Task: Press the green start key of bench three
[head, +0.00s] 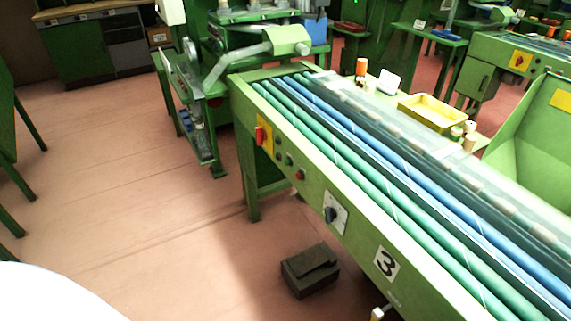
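To the right of that is a short row of small round keys. A dark green-looking key (289,160) is in the row, with a red key (300,174) to its right. The keys are too small to tell whether any is pressed. Neither of my grippers is in view.
A black dial (331,214) on a white plate is farther along the panel. A dark box-like foot pedal (311,270) stands on the floor before the bench. A green machine (250,45) stands at the bench's far end. The floor (130,190) at left is clear.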

